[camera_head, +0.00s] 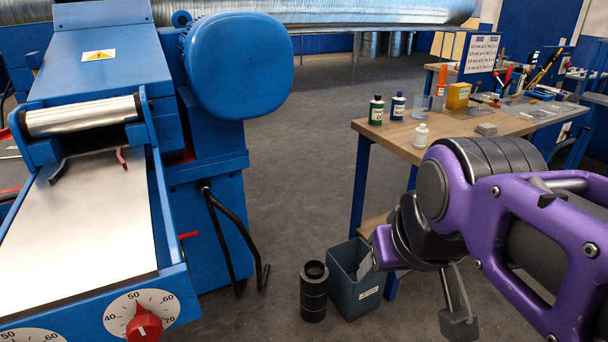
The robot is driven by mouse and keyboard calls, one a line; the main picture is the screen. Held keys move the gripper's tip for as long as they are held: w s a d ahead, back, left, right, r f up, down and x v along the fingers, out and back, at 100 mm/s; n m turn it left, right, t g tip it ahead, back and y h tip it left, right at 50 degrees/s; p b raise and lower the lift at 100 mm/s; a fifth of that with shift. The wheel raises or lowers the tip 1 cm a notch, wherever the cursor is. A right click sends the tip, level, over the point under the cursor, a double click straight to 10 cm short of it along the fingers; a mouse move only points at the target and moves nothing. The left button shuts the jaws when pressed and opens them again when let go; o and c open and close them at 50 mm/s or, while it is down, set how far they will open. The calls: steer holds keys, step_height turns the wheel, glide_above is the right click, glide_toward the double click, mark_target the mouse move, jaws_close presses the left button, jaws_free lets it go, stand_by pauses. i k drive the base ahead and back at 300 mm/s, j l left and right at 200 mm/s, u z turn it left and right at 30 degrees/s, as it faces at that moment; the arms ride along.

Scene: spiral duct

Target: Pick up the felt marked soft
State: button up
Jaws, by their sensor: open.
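I cannot make out a felt with a readable "soft" mark in the head view. A small grey block (486,129) lies on the wooden workbench (455,128), near its front edge; I cannot tell whether it is felt or carries a mark. My gripper (416,287) is at the lower right, on my purple arm. Its jaws are spread and nothing shows between them. It is in front of the bench and lower in the picture than the grey block, apart from it. One finger overlaps the view of the grey-blue bin (352,297).
A green bottle (376,110), a dark blue bottle (397,106), a white bottle (420,136) and a yellow box (458,96) stand on the bench. A black cylinder (314,292) stands beside the bin. A blue machine (110,160) fills the left. The middle floor is clear.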

mark_target(484, 98)
steer(key=z, duration=1.15)
